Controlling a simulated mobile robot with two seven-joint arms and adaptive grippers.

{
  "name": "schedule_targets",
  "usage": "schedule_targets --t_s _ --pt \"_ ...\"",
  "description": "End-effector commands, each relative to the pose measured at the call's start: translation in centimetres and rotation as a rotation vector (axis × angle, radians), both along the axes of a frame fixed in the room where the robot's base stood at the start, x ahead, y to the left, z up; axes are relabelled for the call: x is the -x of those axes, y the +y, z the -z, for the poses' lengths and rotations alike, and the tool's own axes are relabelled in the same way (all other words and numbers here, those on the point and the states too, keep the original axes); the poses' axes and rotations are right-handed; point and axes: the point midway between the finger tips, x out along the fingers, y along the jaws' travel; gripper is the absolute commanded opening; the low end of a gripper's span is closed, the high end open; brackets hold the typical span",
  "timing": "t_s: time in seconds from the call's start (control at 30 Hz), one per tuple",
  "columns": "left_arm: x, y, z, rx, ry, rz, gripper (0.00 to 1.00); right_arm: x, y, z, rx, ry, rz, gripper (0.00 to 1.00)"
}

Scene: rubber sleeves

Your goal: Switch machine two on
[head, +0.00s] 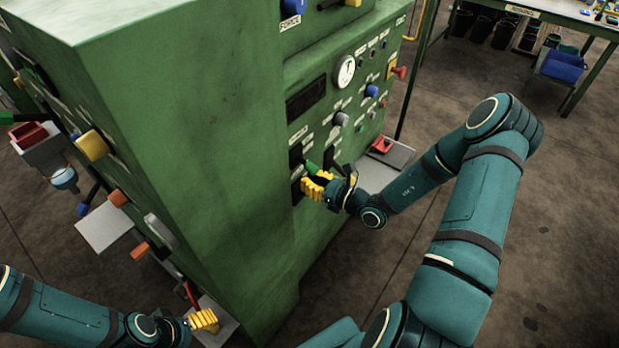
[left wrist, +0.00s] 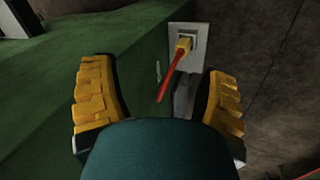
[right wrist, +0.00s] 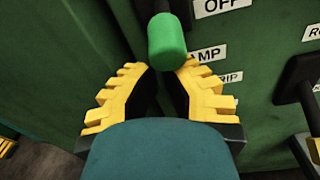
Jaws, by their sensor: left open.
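The green machine (head: 215,130) fills the middle of the head view; I cannot read a number on it. On its front panel is a lever with a green handle (head: 312,168), also in the right wrist view (right wrist: 167,42) near an OFF label (right wrist: 222,5). My right gripper (head: 317,186) is at this lever; its fingers lie just below the handle's end, partly closed, and I cannot tell whether they touch it. My left gripper (head: 203,320) is open and empty by the machine's left side. A red lever (left wrist: 170,84) shows beyond its fingers.
The front panel also has a round gauge (head: 345,72), a blue knob (head: 371,91) and a red button (head: 400,72). A dark-handled lever (right wrist: 300,80) stands right of the green one. A blue bin (head: 563,67) is at the back right. Floor is clear right of my right arm.

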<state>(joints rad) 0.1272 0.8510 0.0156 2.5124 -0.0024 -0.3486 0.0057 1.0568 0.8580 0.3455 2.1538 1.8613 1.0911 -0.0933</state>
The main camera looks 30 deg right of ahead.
Motion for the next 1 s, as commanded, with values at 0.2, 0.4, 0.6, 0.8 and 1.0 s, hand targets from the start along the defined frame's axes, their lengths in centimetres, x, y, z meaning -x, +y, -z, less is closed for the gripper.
schedule_targets --t_s 0.2,0.4,0.6,0.8,1.0 --pt "0.0 0.0 -0.8 0.000 0.000 -0.001 0.74 0.1 -0.1 -0.3 0.009 0.024 0.000 0.00" --pt "-0.3 0.1 -1.7 -0.002 -0.006 -0.006 0.74 0.3 -0.1 -0.5 0.023 0.056 -0.001 0.00" --pt "-0.9 0.2 -3.8 -0.005 -0.019 -0.016 0.74 0.5 -0.2 -1.3 0.052 0.124 -0.001 0.00" --pt "-1.9 0.3 -6.9 -0.009 -0.042 -0.034 0.74 0.9 -0.4 -2.4 0.106 0.246 -0.003 0.00" --pt "-2.2 0.5 -9.7 -0.008 -0.051 -0.041 0.74 1.3 -0.5 -3.3 0.167 0.392 -0.004 0.00"
